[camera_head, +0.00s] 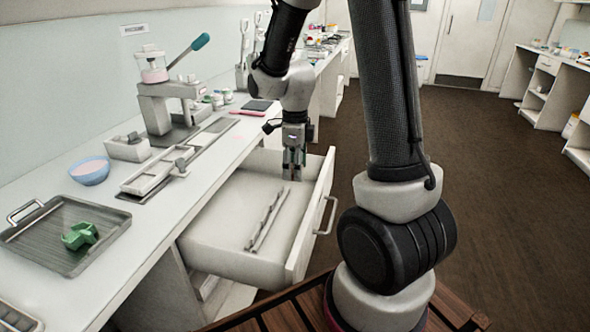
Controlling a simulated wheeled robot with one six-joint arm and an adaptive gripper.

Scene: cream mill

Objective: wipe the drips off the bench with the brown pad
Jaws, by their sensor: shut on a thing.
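My gripper (292,172) points down into the open white drawer (222,240), near its far side wall. Its fingers are close together on something too small to make out. I cannot pick out the brown pad. The white bench (60,288) runs along the left, above the drawer. I cannot make out drips on it for certain.
A long metal piece (266,222) lies in the drawer. The drawer handle (325,215) juts right. On the bench are a ribbed tray (105,222) with a green object (80,235), a blue bowl (90,171) and a press (160,105). Bare bench lies along the front edge.

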